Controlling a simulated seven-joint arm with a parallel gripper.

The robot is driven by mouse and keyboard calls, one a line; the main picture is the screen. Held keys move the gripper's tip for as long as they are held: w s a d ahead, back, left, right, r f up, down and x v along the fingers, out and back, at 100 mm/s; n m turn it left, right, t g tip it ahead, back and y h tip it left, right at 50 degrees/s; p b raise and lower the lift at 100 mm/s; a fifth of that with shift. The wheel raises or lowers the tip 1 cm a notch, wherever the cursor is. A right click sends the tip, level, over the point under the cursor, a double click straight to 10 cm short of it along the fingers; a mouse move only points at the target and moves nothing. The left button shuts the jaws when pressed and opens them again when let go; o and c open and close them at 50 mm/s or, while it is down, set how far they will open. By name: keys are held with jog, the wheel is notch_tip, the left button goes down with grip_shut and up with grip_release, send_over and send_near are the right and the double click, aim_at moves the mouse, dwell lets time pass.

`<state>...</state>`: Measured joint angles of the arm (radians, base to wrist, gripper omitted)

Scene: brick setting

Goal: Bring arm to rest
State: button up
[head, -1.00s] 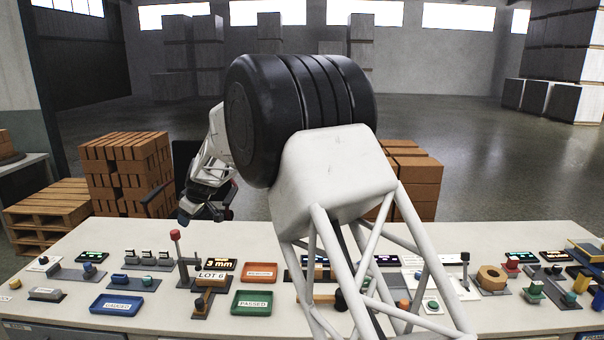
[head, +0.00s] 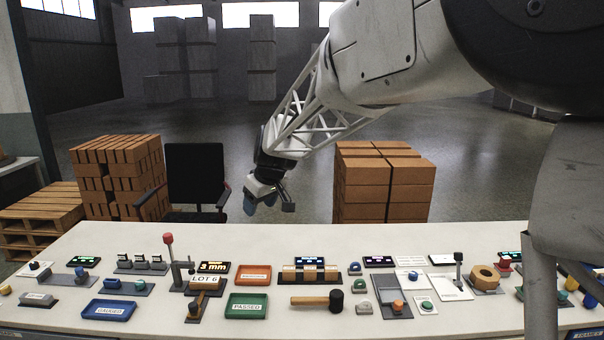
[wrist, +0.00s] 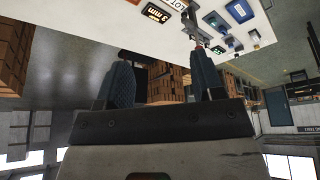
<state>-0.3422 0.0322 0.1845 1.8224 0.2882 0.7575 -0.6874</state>
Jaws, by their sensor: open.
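My arm comes in from the upper right of the head view and slopes down to the gripper, clear of the bench top.
The bench carries a blue tray (head: 108,310), a green tray (head: 246,306), an orange tray (head: 254,275), a mallet (head: 312,301) and several small fixtures. Brick stacks (head: 385,185) stand behind it. A wooden pallet (head: 45,208) is at far left.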

jog(key=s+d+m+h, duration=0.1)
jog(key=s+d+m, duration=0.2)
jog(key=s+d, duration=1)
jog(key=s+d+m+h, duration=0.2)
jog(key=s+d+m, duration=0.2)
jog(key=s+d, duration=0.9)
jog(key=s+d+f+m, duration=0.1)
jog(key=s+f, duration=0.1)
jog(key=s, duration=0.6)
jog(key=s+d+f+m, duration=0.2)
jog(key=s, duration=0.6)
jog(key=shift+d+g+h, duration=0.3)
